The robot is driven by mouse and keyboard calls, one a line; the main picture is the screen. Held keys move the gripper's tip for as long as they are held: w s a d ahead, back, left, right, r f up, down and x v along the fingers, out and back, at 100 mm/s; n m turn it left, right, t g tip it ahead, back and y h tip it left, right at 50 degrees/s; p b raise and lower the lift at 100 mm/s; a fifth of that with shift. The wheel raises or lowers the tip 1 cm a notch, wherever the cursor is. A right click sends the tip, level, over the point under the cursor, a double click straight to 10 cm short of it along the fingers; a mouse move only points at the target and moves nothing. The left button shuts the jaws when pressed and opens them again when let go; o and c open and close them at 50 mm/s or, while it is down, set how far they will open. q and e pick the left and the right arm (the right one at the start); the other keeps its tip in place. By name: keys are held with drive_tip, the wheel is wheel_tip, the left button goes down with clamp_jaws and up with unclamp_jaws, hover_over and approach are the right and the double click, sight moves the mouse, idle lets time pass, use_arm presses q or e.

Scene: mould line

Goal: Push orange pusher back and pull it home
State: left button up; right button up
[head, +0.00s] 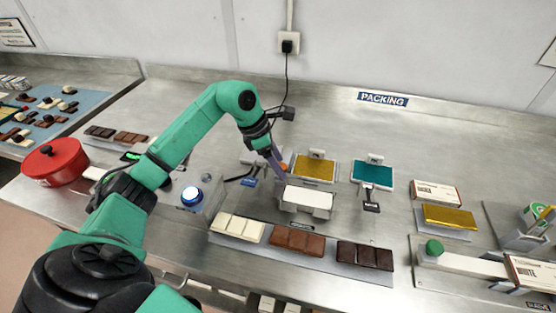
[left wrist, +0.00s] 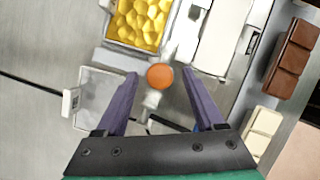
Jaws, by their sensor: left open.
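The orange pusher shows in the left wrist view as a round orange knob (left wrist: 160,77) on a pale stem, and in the head view as a small orange spot (head: 283,167). My left gripper (head: 279,172) is open. In the left wrist view its two purple fingers stand on either side of the knob, with a gap on both sides. I cannot tell how far above or below the knob the fingertips are. In the head view the fingers and wrist hide most of the pusher. My right gripper is not in view.
A gold-filled tray (head: 314,169) lies just behind the knob and a teal tray (head: 373,174) to its right. A white block (head: 307,201) stands close on the right. Chocolate bars (head: 298,241) lie in front.

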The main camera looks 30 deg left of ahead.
use_arm(q)
clamp_jaws()
drive_tip(key=shift+w, duration=0.15)
idle(1.2)
